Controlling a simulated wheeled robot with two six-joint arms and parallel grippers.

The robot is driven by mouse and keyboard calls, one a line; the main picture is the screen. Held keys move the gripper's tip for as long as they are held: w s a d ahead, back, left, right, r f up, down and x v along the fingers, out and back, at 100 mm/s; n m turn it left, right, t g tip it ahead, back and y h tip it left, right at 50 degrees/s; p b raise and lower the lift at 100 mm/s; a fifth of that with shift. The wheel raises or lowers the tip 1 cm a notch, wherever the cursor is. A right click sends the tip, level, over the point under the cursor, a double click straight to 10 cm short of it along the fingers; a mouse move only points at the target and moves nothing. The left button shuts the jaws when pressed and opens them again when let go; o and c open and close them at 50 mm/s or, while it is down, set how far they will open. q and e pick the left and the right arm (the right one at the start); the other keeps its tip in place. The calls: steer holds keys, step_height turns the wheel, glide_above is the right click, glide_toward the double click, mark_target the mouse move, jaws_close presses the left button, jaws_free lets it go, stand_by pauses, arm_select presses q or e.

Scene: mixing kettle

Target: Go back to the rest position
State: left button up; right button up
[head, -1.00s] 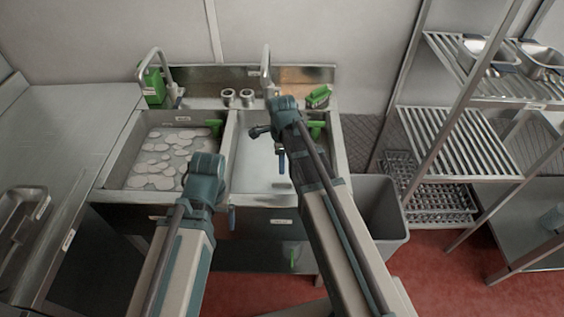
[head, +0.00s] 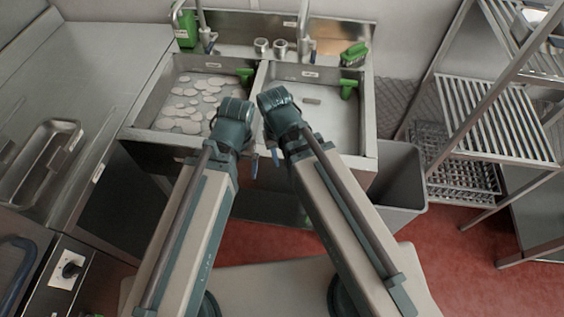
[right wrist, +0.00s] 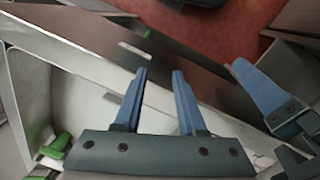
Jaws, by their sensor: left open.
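My left gripper (head: 253,167) hangs below its wrist at the front edge of the double sink, mostly hidden by the arm; one blue finger shows. It holds nothing that I can see. In the right wrist view, a blue finger (right wrist: 262,90) at the right appears to be my left gripper's. My right gripper (right wrist: 160,72) is open, its two blue fingers apart with nothing between them. It is over the sink's front rim, close beside the left one. In the head view the right gripper is mostly hidden behind its own wrist.
The left basin (head: 165,110) holds several pale round pieces. The right basin (head: 335,130) has a small greyish piece in it. Green spray handles, a green brush (head: 354,54) and taps stand around the sink. A grey bin (head: 400,180) and metal rack (head: 500,115) are right; a counter is left.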

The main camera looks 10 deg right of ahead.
steer(key=s+n, duration=0.2)
steer(key=n, duration=0.1)
steer(key=shift+a, duration=0.35)
